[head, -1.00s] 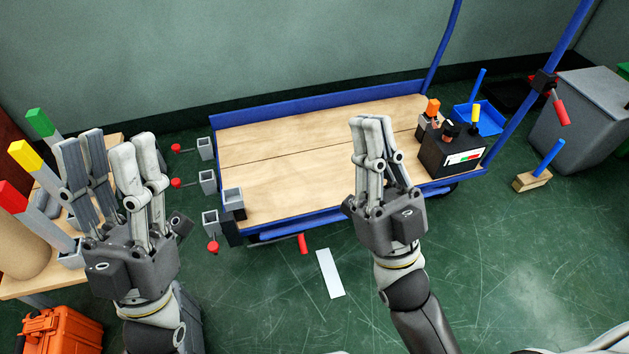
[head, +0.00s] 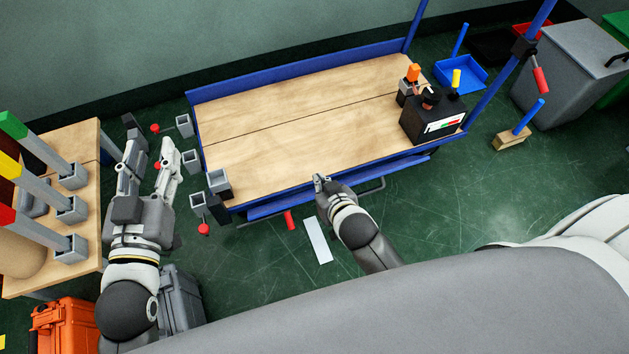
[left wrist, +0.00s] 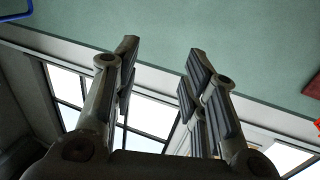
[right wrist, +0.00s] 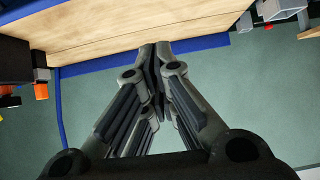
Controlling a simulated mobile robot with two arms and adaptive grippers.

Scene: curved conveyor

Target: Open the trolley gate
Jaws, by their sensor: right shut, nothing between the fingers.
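The trolley has a wooden deck (head: 290,120) in a blue frame, with a raised blue side (head: 290,70) along the back. A blue panel (head: 395,168) runs along the near long edge, below deck level, with a grey bar handle (head: 372,187) beside it. I cannot tell how far this panel is swung. My right gripper (head: 320,183) is at the near edge, its fingers foreshortened; the right wrist view shows its fingertips together (right wrist: 155,50), empty, with the deck beyond. My left gripper (head: 149,155) is open and empty left of the trolley; its fingers are apart in the left wrist view (left wrist: 158,65).
Grey sockets with red knobs (head: 192,158) stand off the trolley's left end. A table (head: 85,160) with coloured-tipped posts is at left, above an orange case (head: 65,325). A black box (head: 432,120) sits on the deck's right end. Grey bin (head: 570,75) stands right.

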